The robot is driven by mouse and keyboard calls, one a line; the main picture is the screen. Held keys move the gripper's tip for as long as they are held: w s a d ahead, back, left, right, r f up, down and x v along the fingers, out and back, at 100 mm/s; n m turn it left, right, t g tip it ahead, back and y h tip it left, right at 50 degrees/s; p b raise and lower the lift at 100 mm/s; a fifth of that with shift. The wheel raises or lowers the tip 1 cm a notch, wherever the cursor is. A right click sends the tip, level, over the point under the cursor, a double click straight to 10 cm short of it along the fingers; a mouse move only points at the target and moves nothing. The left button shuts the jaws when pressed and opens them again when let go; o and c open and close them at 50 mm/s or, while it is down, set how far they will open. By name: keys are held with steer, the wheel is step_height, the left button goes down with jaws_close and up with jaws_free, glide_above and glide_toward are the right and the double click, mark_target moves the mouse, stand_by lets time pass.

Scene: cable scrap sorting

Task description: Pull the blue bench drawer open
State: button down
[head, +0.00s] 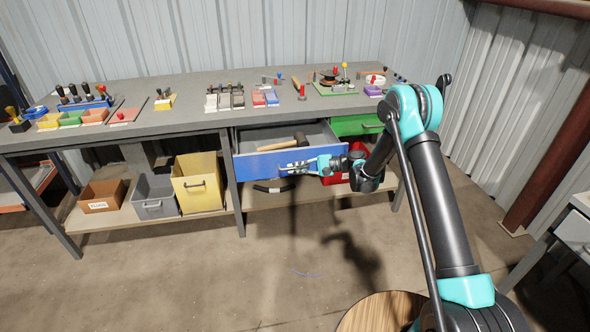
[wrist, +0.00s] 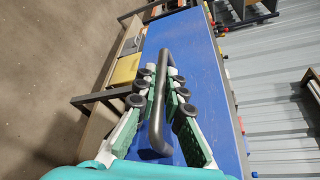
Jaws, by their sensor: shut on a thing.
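The blue drawer (head: 262,165) stands pulled out from under the bench top, left of the green drawer (head: 356,126). Inside it lies a hammer (head: 284,144) with a wooden handle. In the wrist view the blue drawer front (wrist: 190,65) fills the middle, with its dark bar handle (wrist: 158,105) standing out from it. My gripper (head: 296,168) is at the drawer front, and in the wrist view my gripper (wrist: 157,90) has its fingers on both sides of the handle, shut on it.
The grey bench (head: 195,116) carries several small bins, tools and blocks. On the lower shelf are a brown bin (head: 101,205), a grey bin (head: 155,208), a yellow bin (head: 198,205) and a red bin (head: 336,178).

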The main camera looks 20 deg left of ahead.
steer(key=c, duration=1.9)
jaws_free()
steer(key=v, duration=1.2)
steer(key=shift+w, duration=0.1)
steer(key=shift+d, duration=0.1)
